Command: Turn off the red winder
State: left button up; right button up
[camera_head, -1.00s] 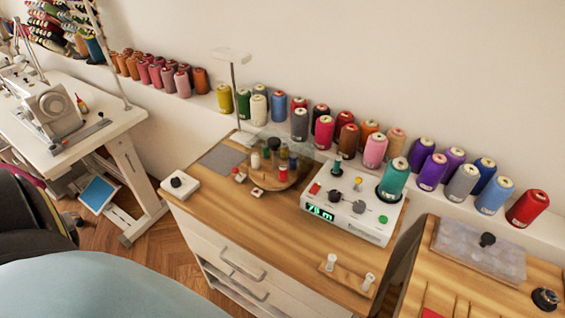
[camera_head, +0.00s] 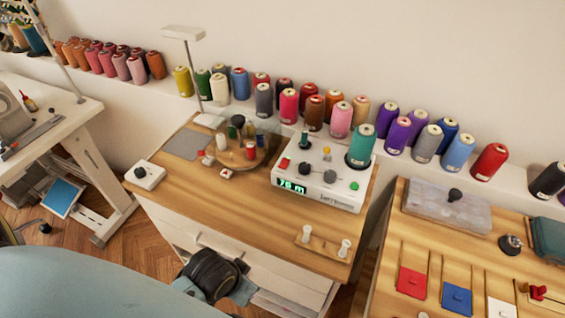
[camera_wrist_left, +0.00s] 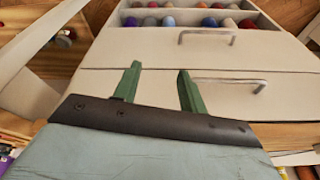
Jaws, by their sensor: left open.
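A white winding machine (camera_head: 322,178) sits on the wooden top of the middle cabinet. Its lit green display (camera_head: 291,186) seems to read "76 m". It has a red button (camera_head: 284,164) at the left, a green button (camera_head: 354,186) at the right and dark knobs between. A teal spool (camera_head: 361,147) and a small dark-green spool (camera_head: 305,138) stand on it. I cannot make out a red-bodied winder. My left gripper (camera_wrist_left: 157,88) is open and empty, facing the cabinet's drawer fronts in the left wrist view. My right gripper is out of view.
A small white box with a black knob (camera_head: 146,177) is at the cabinet's left. A clear dome (camera_head: 252,140) covers small spools behind it. A wooden stand with two white pegs (camera_head: 324,245) is near the front edge.

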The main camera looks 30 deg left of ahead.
pick_arm(q)
jog(key=w+r+t, duration=0.2)
jog(key=w+r, duration=0.1)
jog(key=w, duration=0.1)
jog(key=w+r+m+t, duration=0.1)
jog(key=w+r+t, duration=0.1)
jog(key=w+r, duration=0.2)
jog(key=w+r+t, duration=0.2)
jog(key=w+r, duration=0.2)
jog(key=w, duration=0.2)
jog(key=shift+d+r+t+y, duration=0.2)
jog(key=shift+d+t+y, duration=0.1)
jog(key=shift+d+y, duration=0.1)
jog(key=w+d+r+m+t+h, duration=0.2)
jog(key=w+d+r+m+t, duration=0.25)
jog(key=w+r+t, duration=0.45)
jog(key=w+d+r+m+g+h, duration=0.2)
jog(key=w+d+r+m+h, duration=0.1)
jog(key=d+r+m+h, duration=0.9)
jog(key=m+g+y, duration=1.3)
jog(key=m+g, duration=0.3)
jog(key=g, duration=0.1)
send_near(283, 166)
notch_tip(283, 166, down, 7)
jog(key=shift+d+f+b, duration=0.1)
jog(key=shift+f+b, duration=0.05)
jog(key=shift+b, duration=0.3)
